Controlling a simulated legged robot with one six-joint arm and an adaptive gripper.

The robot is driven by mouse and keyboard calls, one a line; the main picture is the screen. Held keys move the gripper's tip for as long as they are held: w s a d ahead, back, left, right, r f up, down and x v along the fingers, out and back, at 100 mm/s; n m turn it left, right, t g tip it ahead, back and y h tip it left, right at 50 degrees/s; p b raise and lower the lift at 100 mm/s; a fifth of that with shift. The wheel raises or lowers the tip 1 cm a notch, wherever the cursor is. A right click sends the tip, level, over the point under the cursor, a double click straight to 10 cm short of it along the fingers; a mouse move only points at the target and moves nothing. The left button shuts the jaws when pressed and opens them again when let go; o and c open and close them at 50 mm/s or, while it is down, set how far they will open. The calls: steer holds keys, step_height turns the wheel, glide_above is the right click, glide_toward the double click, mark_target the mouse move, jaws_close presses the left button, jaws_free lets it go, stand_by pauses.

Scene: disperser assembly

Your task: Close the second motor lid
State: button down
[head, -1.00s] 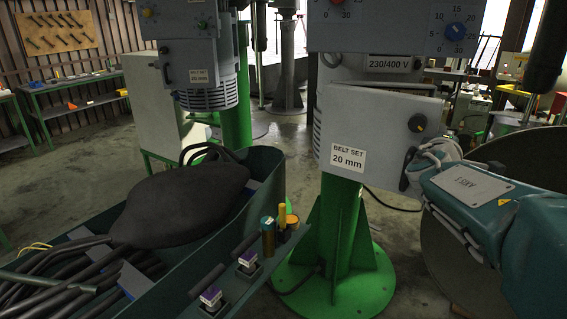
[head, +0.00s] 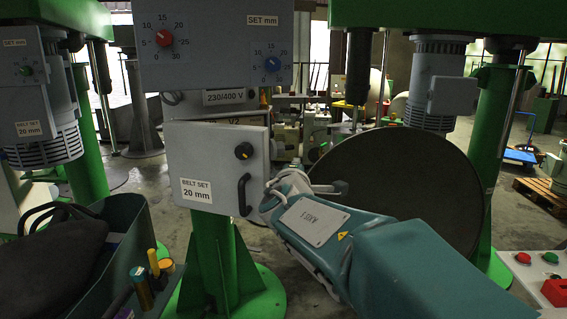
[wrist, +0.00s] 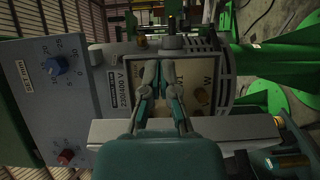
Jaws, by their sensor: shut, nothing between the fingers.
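The second motor lid (head: 215,165) is a pale grey panel with a "BELT SET 20 mm" label, a black knob (head: 244,151) and a black handle (head: 243,195). It stands open. The wrist view shows its long edge (wrist: 245,127) below the open motor box (wrist: 207,92), with wiring parts inside. My gripper (wrist: 158,72) is empty, its fingers close together in front of the box opening. In the head view my teal arm reaches to just right of the handle. The fingertips are largely hidden there, and I cannot tell whether they touch the lid.
A control panel (head: 214,45) with red and blue knobs sits above the lid. A large dark disc (head: 400,170) stands behind my arm. A teal bin (head: 120,245) with a dark bag is at lower left. A green column foot (head: 262,295) stands below.

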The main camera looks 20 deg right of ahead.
steer(key=s+d, duration=0.2)
steer(key=s, duration=0.2)
steer(key=m+g+h, duration=0.2)
steer(key=h, duration=0.1)
glide_toward(259, 204)
steer(key=x, duration=0.7)
steer(key=shift+w+d, duration=0.2)
steer(key=shift+d, duration=0.2)
steer(key=shift+w+a, duration=0.1)
steer(key=shift+a, duration=0.05)
